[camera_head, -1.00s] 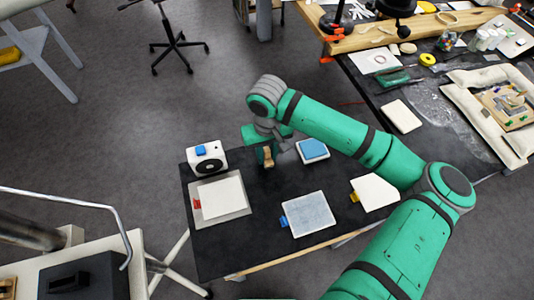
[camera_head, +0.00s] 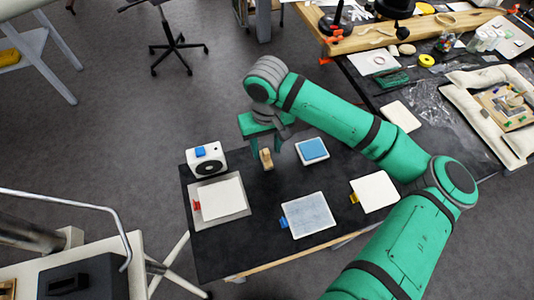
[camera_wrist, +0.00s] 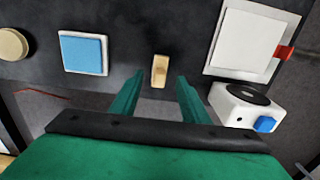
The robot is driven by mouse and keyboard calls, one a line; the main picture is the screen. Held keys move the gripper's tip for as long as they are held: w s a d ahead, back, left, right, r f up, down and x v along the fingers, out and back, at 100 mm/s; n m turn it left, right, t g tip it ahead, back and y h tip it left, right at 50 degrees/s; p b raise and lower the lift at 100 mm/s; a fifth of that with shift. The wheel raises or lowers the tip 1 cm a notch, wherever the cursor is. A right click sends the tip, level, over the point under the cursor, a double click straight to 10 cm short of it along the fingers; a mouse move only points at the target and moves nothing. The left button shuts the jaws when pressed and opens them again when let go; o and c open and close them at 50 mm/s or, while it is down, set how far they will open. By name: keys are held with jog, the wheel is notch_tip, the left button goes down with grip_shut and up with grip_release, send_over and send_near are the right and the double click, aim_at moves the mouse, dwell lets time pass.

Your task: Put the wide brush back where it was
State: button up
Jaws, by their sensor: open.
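A small tan wooden piece (camera_head: 266,159), which looks like the wide brush, stands at the back edge of the black table (camera_head: 250,240). It also shows in the wrist view (camera_wrist: 160,70), and its bristles cannot be made out. My gripper (camera_head: 265,147) is just behind and above it.
A blue-topped pad (camera_head: 313,149) is to the right. A grey-blue pad (camera_head: 309,215) and a white pad (camera_head: 375,192) lie nearer.

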aim_at(267, 152)
notch_tip(267, 152, up, 7)
jog(key=shift+f, duration=0.1)
jog(key=shift+d, duration=0.1)
dwell(0.6)
